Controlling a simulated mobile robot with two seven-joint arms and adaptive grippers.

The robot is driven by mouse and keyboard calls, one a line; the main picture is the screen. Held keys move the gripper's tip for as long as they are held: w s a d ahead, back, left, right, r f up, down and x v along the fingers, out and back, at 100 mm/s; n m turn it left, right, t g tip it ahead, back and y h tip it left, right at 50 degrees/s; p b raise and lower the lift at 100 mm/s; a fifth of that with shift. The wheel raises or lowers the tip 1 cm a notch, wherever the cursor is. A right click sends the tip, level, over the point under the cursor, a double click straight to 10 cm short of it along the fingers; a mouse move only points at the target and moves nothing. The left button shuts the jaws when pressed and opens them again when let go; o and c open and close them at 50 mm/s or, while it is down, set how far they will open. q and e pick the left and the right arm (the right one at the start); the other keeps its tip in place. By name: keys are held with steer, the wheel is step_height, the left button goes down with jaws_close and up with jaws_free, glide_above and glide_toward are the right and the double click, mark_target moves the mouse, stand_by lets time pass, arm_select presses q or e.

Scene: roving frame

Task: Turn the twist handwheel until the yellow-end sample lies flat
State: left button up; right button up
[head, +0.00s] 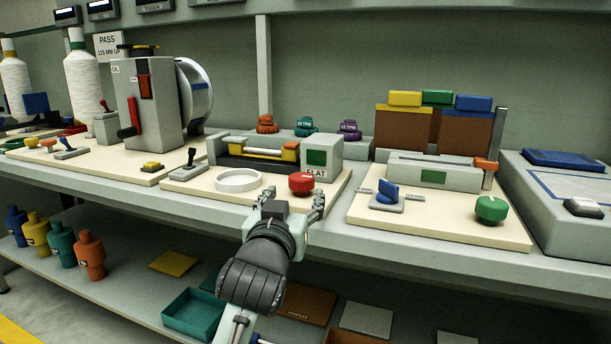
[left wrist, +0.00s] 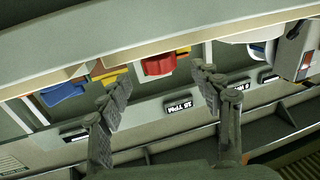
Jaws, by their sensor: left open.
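The red handwheel (head: 301,184) sits at the front right of the middle cream board (head: 205,186), below a grey box with a green window and the word FLAT. Behind it, a pale rod with yellow parts (head: 255,152), apparently the sample, lies across a dark fixture; its exact twist is too small to tell. My left gripper (head: 293,201) is open and empty, just in front of the handwheel at the bench edge. In the left wrist view the handwheel (left wrist: 158,66) shows beyond and between the spread fingers (left wrist: 163,80), with no visible contact. My right gripper is out of view.
A white ring (head: 238,180) and a black-handled lever (head: 190,158) stand left of the handwheel. The right board carries a blue handle (head: 388,192) and a green knob (head: 490,208). A lower shelf (head: 120,252) holds bottles and trays under the bench.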

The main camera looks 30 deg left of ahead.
mark_target(299, 185)
arm_select(q)
steer(key=shift+w+r, duration=0.2)
steer(key=shift+r, duration=0.05)
steer(key=shift+w+a, duration=0.2)
steer(key=shift+w, duration=0.2)
steer(key=x, duration=0.5)
steer(key=shift+w+a, duration=0.2)
steer(key=shift+w, duration=0.35)
steer(key=shift+f, duration=0.1)
steer(key=shift+c, duration=1)
steer(key=c, duration=1)
steer(key=shift+p, duration=0.35)
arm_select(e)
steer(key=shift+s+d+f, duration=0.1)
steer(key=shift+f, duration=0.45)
